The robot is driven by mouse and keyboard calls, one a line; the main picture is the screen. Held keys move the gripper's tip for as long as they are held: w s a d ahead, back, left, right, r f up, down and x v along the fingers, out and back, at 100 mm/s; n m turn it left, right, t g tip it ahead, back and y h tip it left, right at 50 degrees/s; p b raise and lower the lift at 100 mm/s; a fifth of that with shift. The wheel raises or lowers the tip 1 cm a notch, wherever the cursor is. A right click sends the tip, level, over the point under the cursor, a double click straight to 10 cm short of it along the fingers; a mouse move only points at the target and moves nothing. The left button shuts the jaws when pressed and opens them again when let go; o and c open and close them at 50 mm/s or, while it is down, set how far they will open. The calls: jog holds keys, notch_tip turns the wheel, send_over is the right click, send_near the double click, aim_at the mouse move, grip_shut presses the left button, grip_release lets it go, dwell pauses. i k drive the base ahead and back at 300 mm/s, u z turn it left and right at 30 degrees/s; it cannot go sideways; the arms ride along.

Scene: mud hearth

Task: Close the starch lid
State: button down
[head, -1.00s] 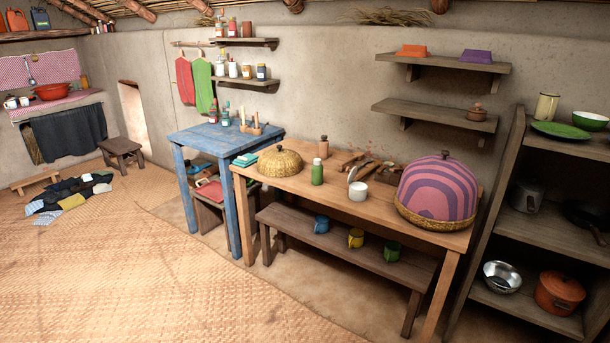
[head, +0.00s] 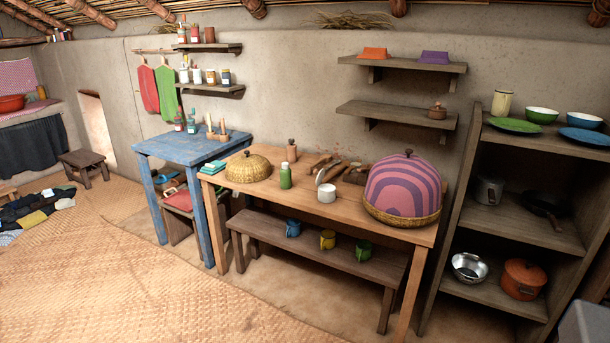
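No thing in the head view is readably marked as starch, so I cannot tell which lid is the starch lid. On the wooden table (head: 300,215) a purple and pink striped dome with a knob (head: 403,186) sits in a shallow woven basket (head: 400,217). A woven straw dome (head: 248,168) rests at the table's left end. My gripper is not in view.
A dark shelf unit (head: 500,220) with pots stands at right. The woven floor mat (head: 150,290) is clear in front.

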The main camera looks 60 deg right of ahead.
aim_at(322, 174)
jog(key=z, duration=0.35)
jog(key=i, duration=1)
jog(key=u, duration=0.35)
